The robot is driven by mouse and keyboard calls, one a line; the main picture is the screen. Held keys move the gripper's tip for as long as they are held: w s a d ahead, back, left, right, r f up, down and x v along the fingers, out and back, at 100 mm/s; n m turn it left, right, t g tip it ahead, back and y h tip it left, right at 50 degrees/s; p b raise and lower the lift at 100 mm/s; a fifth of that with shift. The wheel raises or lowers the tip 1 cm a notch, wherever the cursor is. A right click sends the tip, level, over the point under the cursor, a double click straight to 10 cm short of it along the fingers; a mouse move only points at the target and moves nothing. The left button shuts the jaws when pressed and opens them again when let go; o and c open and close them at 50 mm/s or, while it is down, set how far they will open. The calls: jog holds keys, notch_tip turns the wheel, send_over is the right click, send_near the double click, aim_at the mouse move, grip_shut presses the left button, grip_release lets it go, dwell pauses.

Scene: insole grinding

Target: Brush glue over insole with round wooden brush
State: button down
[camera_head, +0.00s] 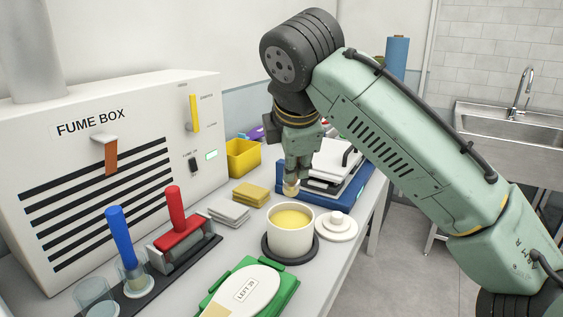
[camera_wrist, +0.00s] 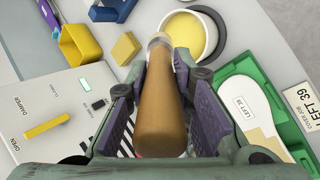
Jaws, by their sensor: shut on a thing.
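My gripper (camera_head: 298,168) points down behind and above the glue pot, shut on the round wooden brush. The brush (camera_wrist: 160,112) shows in the wrist view as a thick brown handle between the finger pads; in the head view only its pale lower end (camera_head: 291,188) shows, above the pot's far rim. The white glue pot (camera_head: 290,241) holds yellow glue (camera_head: 292,219) and stands on a dark round base.
A white lid (camera_head: 336,224) lies right of the pot. Yellow (camera_head: 251,194) and grey pads (camera_head: 229,213) lie left. Blue-handled (camera_head: 121,238) and red-handled (camera_head: 176,212) tools stand before the fume box (camera_head: 120,150). A blue-based device (camera_head: 325,195) stands behind my gripper.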

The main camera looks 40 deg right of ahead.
notch_tip(320, 180, down, 6)
jog(key=b, duration=0.5)
jog(key=shift+r, duration=0.1)
jog(key=shift+f+b, duration=0.3)
jog(key=shift+f, duration=0.6)
dwell(2.2)
notch_tip(320, 180, up, 7)
jog(key=p, duration=0.6)
jog(key=shift+r+p, duration=0.1)
jog(key=shift+p, duration=0.2)
jog(key=shift+s, duration=0.1)
dwell(0.7)
